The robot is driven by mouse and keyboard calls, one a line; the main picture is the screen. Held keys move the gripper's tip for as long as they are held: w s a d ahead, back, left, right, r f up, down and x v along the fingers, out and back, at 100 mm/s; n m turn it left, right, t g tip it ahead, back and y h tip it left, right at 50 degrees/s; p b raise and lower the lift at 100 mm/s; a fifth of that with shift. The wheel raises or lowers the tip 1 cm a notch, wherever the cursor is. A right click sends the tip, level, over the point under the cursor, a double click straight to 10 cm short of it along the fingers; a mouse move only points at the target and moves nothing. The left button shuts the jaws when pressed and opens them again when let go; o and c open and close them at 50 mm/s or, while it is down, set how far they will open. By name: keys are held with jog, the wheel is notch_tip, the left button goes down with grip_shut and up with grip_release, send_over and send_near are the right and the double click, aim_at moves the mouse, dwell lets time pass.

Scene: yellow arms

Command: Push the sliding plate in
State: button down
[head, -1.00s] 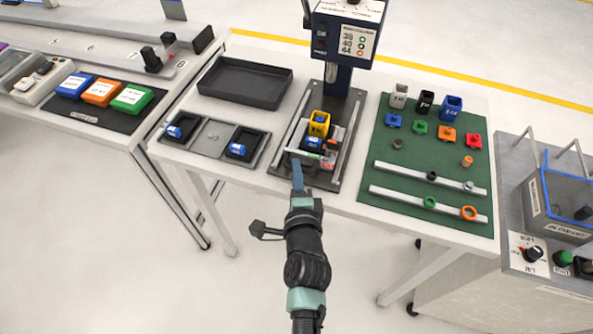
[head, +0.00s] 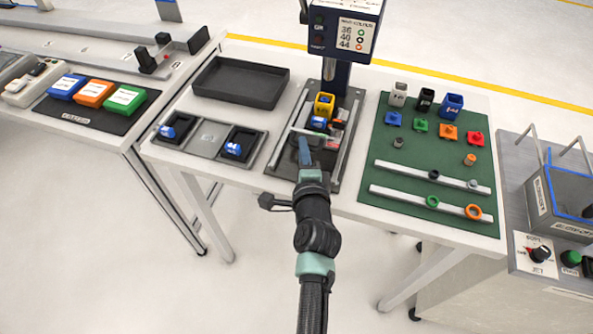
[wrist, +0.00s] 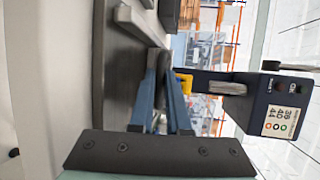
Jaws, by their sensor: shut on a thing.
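The sliding plate (head: 328,136) lies between two light rails on a dark base (head: 283,172), below the press (head: 339,25). It carries a yellow block (head: 324,104), a blue part (head: 319,123) and a small red part (head: 337,125). The yellow block also shows in the wrist view (wrist: 184,82). My gripper (head: 304,145) is at the near side of the plate. Its blue fingers (wrist: 160,85) are shut on a dark upright piece, apparently the plate's handle. The fingers hide most of that piece.
A dark empty tray (head: 240,102) and a grey two-pocket holder (head: 208,140) with blue parts stand left. A green mat (head: 400,165) with blocks, rings and two bars lies right. The rails run close on both sides of my gripper.

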jog(key=shift+w+d+f+b, duration=0.1)
jog(key=shift+w+d+b, duration=0.1)
jog(key=shift+w, duration=0.35)
jog(key=shift+w+d+b, duration=0.15)
jog(key=shift+w, duration=0.4)
jog(key=shift+w+r, duration=0.1)
jog(key=shift+r, duration=0.1)
jog(key=c, duration=1.3)
grip_release()
jog(key=shift+o, duration=0.7)
jog(key=shift+w+d+f, duration=0.1)
jog(key=shift+w, duration=0.05)
jog(key=p+v, duration=0.1)
jog(key=v, duration=1.2)
